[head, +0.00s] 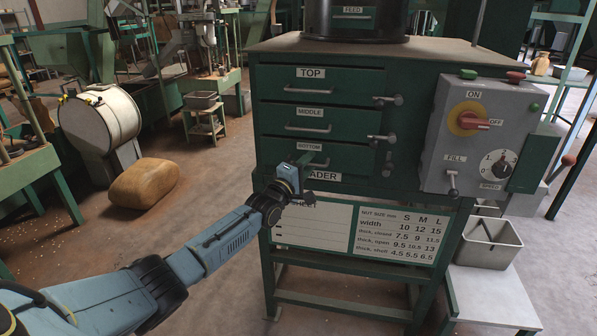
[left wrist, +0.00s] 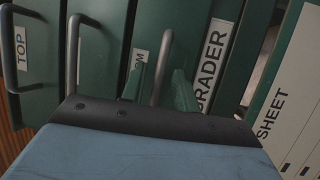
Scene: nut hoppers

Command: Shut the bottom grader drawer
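The grader (head: 420,80) is a green cabinet with three stacked drawers labelled top, middle and bottom. The bottom drawer (head: 350,158) is the lowest, with a grey bar handle that shows in the left wrist view (left wrist: 162,65). I cannot tell clearly how far its front stands out. My left gripper (head: 304,170) is at the left part of this drawer front and hides some of the handle. In the left wrist view its two green fingers (left wrist: 159,88) are apart, one on each side of the handle, with gaps visible. My right gripper is not in view.
The top drawer (head: 345,92) and middle drawer (head: 345,123) sit above, with latch knobs at their right. A grey control box (head: 470,140) is on the cabinet's right. A tan sack (head: 145,186) lies on the floor at left. A metal bin (head: 490,245) stands at right.

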